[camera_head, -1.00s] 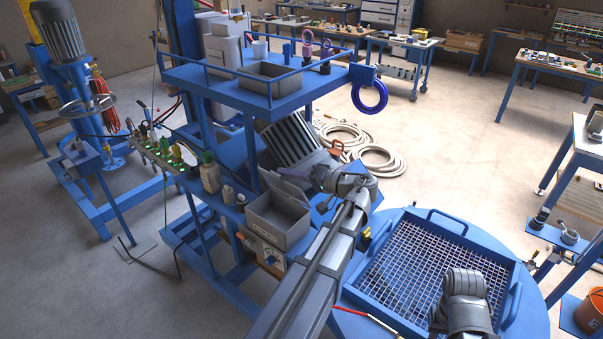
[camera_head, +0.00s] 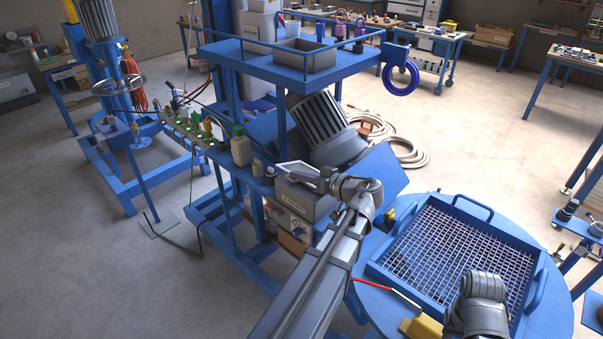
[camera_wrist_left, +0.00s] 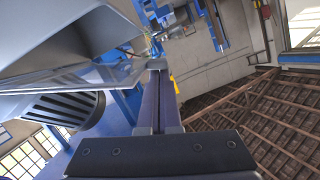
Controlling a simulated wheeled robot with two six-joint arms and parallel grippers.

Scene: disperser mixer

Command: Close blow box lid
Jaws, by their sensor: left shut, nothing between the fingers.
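The grey blow box (camera_head: 304,201) sits on the blue machine frame, left of my left wrist in the head view. Its pale-edged lid (camera_head: 294,167) is tilted up over the box and partly hidden by my gripper. My left gripper (camera_head: 296,176) is shut and empty, its fingers pointing left across the top of the box, close to the lid. In the left wrist view the shut fingers (camera_wrist_left: 157,78) are beside a large grey panel surface (camera_wrist_left: 55,45); I cannot tell whether they touch it.
A ribbed grey motor (camera_head: 322,130) stands behind the box. A blue upper shelf with an open grey tray (camera_head: 307,56) is above. A pale bottle (camera_head: 240,147) stands left of the box. A blue-framed mesh grate (camera_head: 445,250) lies on the round table to the right.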

